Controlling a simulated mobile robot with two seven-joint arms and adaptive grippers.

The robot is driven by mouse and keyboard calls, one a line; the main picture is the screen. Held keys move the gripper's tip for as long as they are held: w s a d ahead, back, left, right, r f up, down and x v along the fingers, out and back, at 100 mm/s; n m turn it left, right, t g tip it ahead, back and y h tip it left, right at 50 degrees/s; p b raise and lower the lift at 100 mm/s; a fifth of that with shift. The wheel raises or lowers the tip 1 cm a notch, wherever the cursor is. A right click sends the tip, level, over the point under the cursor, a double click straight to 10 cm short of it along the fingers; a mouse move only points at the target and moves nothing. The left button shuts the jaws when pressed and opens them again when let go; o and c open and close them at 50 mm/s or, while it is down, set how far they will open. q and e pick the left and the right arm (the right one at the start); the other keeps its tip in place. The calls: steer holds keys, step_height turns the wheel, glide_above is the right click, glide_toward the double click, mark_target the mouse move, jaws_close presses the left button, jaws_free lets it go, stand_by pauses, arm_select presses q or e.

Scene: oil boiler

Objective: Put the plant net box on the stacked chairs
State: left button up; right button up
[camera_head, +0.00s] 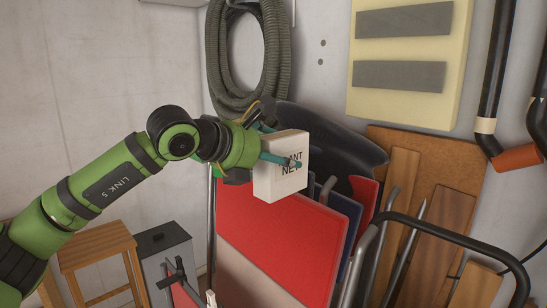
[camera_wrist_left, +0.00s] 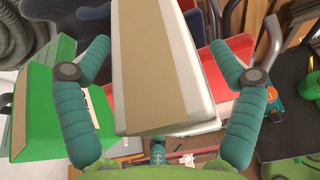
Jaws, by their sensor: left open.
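The plant net box (camera_head: 265,178) is a white box with dark lettering on its side. It is upright, at the top edge of the red panels of the stacked chairs (camera_head: 285,245); I cannot tell whether it rests on them. My left gripper (camera_head: 281,145) is at the box, with a teal finger across its lettered side. In the left wrist view, the box (camera_wrist_left: 190,75) stands between the two open fingers (camera_wrist_left: 160,65), with a gap beside the left finger. Red chair parts show behind it. My right gripper is not seen.
A grey coiled hose (camera_head: 218,60) hangs on the wall behind the gripper. Wooden boards (camera_head: 450,225) and metal tubes (camera_head: 372,265) stand to the right. A wooden stool (camera_head: 95,245) and a grey box (camera_head: 165,255) are at lower left.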

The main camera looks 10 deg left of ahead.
arm_select(q)
steer(key=shift+r, duration=0.15)
steer(key=shift+s+a, duration=0.2)
steer(key=b+v, duration=0.4)
steer(key=v, duration=0.7)
steer(key=shift+s+r, duration=0.2)
